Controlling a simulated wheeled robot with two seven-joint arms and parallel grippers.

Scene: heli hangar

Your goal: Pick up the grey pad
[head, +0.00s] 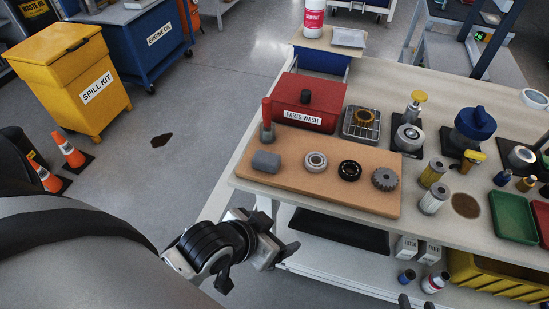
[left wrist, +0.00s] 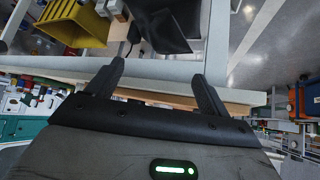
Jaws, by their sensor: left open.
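A small grey pad (head: 266,161), a rounded block, lies at the left end of a tan board on the workbench. My left gripper (head: 286,250) is in front of and below the bench's near left edge, apart from the pad. In the left wrist view its two dark fingers (left wrist: 160,72) are spread with nothing between them. The pad cannot be made out in that view. Dark tips at the bottom edge of the head view seem to be my right gripper (head: 416,303); too little shows to tell its state.
The tan board (head: 225,180) also holds a pale ring (head: 315,162), a black ring (head: 349,170) and a gear (head: 384,179). A red parts-wash box (head: 308,100) stands behind it, with a red-handled tool (head: 267,118) near the pad. The bench edge lies between my left gripper and the board.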

